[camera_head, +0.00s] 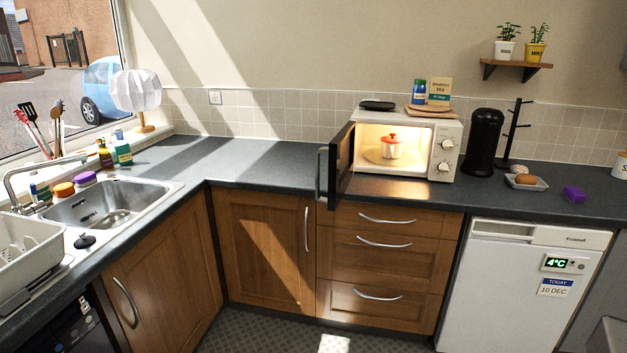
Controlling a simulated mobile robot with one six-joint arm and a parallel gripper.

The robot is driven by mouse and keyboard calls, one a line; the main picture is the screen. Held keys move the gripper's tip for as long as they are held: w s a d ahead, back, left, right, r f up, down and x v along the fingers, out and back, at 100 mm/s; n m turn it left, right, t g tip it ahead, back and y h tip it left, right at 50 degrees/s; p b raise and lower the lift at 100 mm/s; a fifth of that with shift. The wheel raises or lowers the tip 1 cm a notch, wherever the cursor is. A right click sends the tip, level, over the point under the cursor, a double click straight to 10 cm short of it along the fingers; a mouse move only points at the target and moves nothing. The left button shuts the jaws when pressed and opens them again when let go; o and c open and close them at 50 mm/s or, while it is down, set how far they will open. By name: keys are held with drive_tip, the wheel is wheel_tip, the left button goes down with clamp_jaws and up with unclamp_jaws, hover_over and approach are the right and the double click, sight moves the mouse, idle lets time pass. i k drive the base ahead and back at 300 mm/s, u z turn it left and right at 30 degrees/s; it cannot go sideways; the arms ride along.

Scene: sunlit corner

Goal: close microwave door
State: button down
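The white microwave (447,148) stands on the dark counter against the tiled wall. Its door (342,162) is open, hinged at the left side and swung out towards me past the counter's front edge. The door's vertical handle (322,174) is on the left face of the door. The lit cavity shows a turntable (373,156) with a clear container with a red lid (391,146) on it. My gripper is not in view.
A board (428,109) with a blue jar and a box, and a black plate (377,105), lie on top of the microwave. A black canister (484,142) stands close to its right. The counter (265,165) left of the door is clear. Drawers (385,241) are shut below.

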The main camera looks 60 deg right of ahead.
sight(341, 149)
drive_tip(key=z, duration=0.1)
drive_tip(key=i, duration=0.95)
drive_tip(key=u, duration=0.05)
